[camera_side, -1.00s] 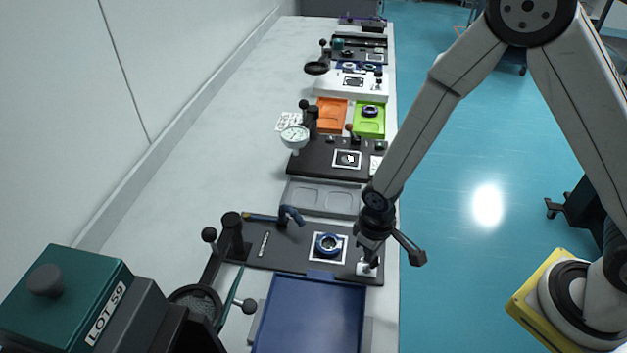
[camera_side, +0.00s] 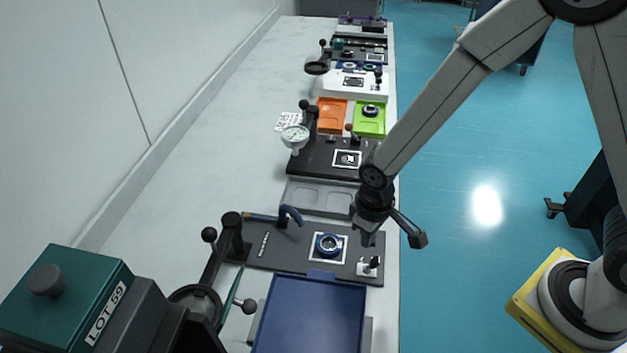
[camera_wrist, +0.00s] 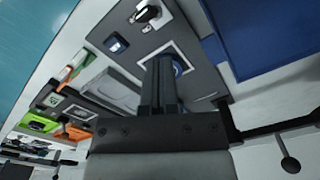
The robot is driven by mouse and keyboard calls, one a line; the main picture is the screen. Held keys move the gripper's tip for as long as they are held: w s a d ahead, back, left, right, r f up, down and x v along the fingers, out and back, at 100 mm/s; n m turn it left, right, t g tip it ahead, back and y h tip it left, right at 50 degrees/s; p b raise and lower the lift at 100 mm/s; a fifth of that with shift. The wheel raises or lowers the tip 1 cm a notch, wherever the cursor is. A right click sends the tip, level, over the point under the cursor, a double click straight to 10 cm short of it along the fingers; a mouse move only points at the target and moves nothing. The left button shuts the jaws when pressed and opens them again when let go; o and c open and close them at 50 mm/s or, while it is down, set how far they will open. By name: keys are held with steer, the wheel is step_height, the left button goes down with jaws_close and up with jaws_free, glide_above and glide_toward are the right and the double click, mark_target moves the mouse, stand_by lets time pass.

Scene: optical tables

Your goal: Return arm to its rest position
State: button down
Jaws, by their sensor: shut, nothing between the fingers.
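My gripper (camera_side: 369,238) is shut and empty in the side view. It hangs above the right edge of the dark fixture plate (camera_side: 285,257), over a small white block with a black knob (camera_side: 368,266), and looks clear of it. In the wrist view my gripper's fingers (camera_wrist: 160,62) are together and partly cover a blue ring (camera_wrist: 180,66) on a white square. The same ring (camera_side: 328,245) sits on the plate in the side view. The white block with its black knob (camera_wrist: 147,14) shows at the top of the wrist view.
A blue tray (camera_side: 310,315) lies in front of the plate. A green LOT 59 box (camera_side: 75,295) is front left. The bench's left side is clear.

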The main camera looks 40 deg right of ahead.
stand_by(0.3)
steer(key=s+d+r+m+t, duration=0.2)
steer(key=s+d+r+m, duration=0.1)
steer(key=d+r, duration=0.7)
steer(key=shift+s+d+t, duration=0.3)
steer(key=shift+s+d, duration=0.6)
steer(key=shift+d, duration=0.15)
